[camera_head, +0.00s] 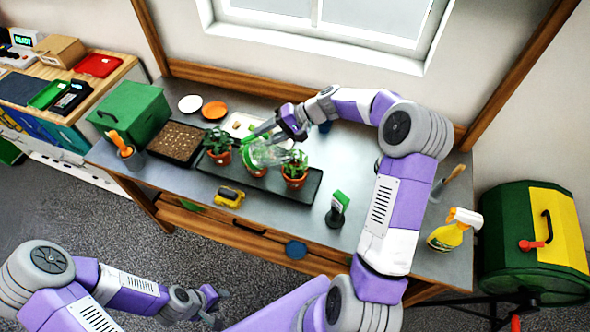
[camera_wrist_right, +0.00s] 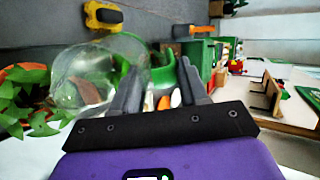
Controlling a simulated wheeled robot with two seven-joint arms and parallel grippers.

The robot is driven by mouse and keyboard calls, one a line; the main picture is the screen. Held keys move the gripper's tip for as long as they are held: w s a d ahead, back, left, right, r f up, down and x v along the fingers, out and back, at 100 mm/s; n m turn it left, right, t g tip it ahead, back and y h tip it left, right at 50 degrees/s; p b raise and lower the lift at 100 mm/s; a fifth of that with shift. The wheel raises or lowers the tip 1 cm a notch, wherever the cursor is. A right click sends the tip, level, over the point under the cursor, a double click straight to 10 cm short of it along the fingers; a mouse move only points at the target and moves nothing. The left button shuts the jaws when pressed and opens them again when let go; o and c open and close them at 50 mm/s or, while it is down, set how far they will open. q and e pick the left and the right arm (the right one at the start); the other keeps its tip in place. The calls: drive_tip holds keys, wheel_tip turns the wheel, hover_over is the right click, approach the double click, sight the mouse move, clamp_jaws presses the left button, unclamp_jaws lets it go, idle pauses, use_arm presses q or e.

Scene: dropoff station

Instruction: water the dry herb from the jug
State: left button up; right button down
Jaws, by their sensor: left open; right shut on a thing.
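The clear jug with a green handle (camera_head: 268,154) is held tilted above the middle pot (camera_head: 254,171) in the black tray. My right gripper (camera_head: 272,130) is shut on its handle; the jug also shows in the right wrist view (camera_wrist_right: 98,72), with the handle between the fingers (camera_wrist_right: 157,85). A leafy herb (camera_head: 217,140) is in the left pot, another (camera_head: 296,163) in the right pot. The jug covers most of the middle pot's plant, so I cannot tell how dry it is. No water stream is clearly visible. My left gripper (camera_head: 218,302) is open and empty, low in front of the table.
A soil tray (camera_head: 176,141), green box (camera_head: 130,112) and tool cup (camera_head: 130,158) stand at the left. A yellow tool (camera_head: 229,196), green-topped brush (camera_head: 338,208) and spray bottle (camera_head: 452,232) stand along the front and right.

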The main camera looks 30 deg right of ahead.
drive_tip(key=shift+a+r, duration=0.1)
drive_tip(key=shift+w+a+r+p, duration=0.1)
drive_tip(key=shift+w+a+p, duration=0.1)
drive_tip(key=shift+a+p, duration=0.1)
drive_tip(key=shift+d, duration=0.1)
drive_tip(key=shift+d+b, duration=0.1)
drive_tip(key=shift+b, duration=0.3)
